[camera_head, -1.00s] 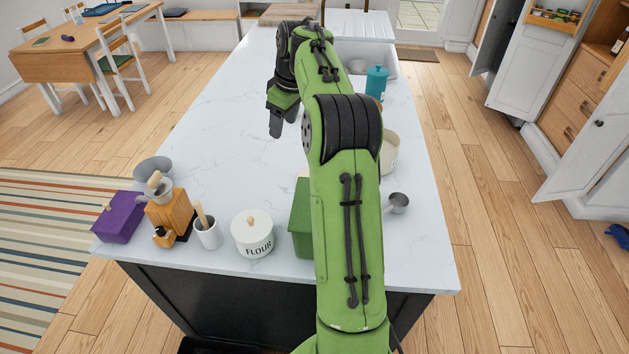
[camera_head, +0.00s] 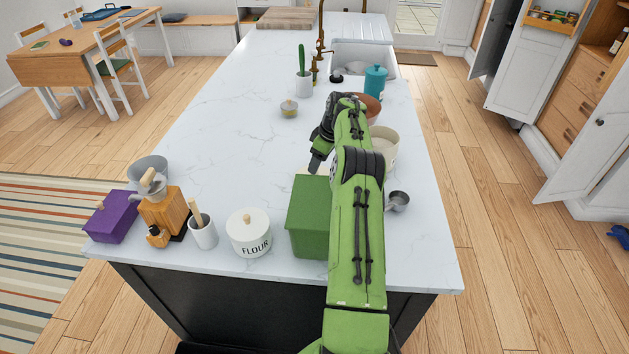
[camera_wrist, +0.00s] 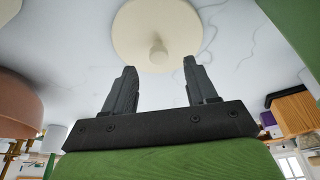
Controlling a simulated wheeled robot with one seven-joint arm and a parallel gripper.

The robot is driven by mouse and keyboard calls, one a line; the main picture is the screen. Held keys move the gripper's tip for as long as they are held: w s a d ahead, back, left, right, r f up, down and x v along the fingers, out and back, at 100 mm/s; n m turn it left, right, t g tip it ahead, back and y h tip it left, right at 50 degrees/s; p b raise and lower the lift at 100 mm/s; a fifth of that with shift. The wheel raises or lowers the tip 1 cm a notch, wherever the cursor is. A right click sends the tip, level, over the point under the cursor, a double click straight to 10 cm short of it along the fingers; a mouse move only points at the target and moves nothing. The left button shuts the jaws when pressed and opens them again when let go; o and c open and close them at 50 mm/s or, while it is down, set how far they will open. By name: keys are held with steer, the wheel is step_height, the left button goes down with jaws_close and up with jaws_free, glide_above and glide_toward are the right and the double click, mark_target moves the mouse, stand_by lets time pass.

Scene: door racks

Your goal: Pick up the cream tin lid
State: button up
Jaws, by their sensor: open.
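The cream tin lid (camera_wrist: 160,22) is a round, pale disc with a small knob (camera_wrist: 158,52) at its middle. It shows at the top of the wrist view, on the white marble worktop. My gripper (camera_wrist: 160,66) is open and empty, with its two fingers spread on either side of the knob in that view and apart from it. In the head view my gripper (camera_head: 316,162) points down just behind the green tin (camera_head: 308,218).
A cream pot (camera_head: 386,148) and a terracotta bowl (camera_wrist: 18,108) stand close to my arm. A metal scoop (camera_head: 398,201) lies at the right edge. A flour canister (camera_head: 248,236) stands left of the green tin. The worktop's left middle (camera_head: 215,135) is clear.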

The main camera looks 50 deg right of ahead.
steer(key=x, duration=0.4)
steer(key=shift+w+d+f, duration=0.1)
steer(key=shift+f, duration=0.15)
steer(key=shift+r, duration=0.1)
jaws_close()
